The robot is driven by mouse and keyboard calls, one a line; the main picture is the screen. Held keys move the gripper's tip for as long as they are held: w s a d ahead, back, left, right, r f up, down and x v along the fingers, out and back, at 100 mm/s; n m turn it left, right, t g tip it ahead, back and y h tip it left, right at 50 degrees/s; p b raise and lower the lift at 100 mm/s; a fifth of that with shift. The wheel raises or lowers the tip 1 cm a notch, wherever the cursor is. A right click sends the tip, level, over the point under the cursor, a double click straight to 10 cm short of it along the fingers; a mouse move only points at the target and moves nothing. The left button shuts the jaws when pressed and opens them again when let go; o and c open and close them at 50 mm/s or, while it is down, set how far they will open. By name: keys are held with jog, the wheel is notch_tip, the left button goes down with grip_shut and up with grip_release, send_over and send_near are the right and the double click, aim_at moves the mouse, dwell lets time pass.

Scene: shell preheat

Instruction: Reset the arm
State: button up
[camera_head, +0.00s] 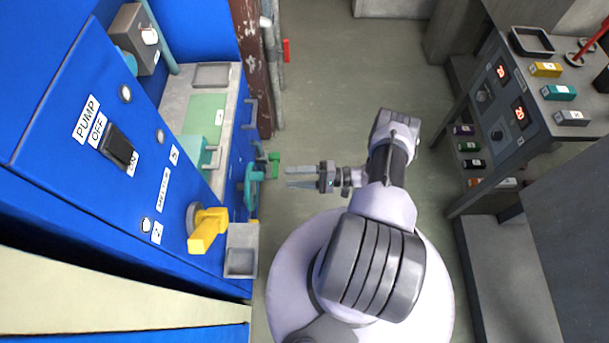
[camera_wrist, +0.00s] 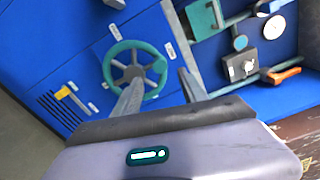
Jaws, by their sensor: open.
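My gripper (camera_head: 289,177) is open and empty, with a gap between its two fingers in both views. It points left toward the blue machine (camera_head: 60,70). My arm is folded over my base, with its elbow out to the right. In the wrist view the fingers (camera_wrist: 160,88) reach up from the bottom, and the left finger overlaps the lower rim of a teal handwheel (camera_wrist: 125,49). In the head view the fingertips are apart from the teal handwheel (camera_head: 252,187), just right of it.
A yellow handle (camera_head: 208,229) sticks out from the blue panel above a grey tray (camera_head: 241,262). A black pump switch (camera_head: 118,149) is on the panel. A bench (camera_head: 549,103) with colored blocks stands at the right. The floor (camera_head: 340,80) beyond my arm is clear.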

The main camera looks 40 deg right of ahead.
jog(key=shift+v, duration=1.65)
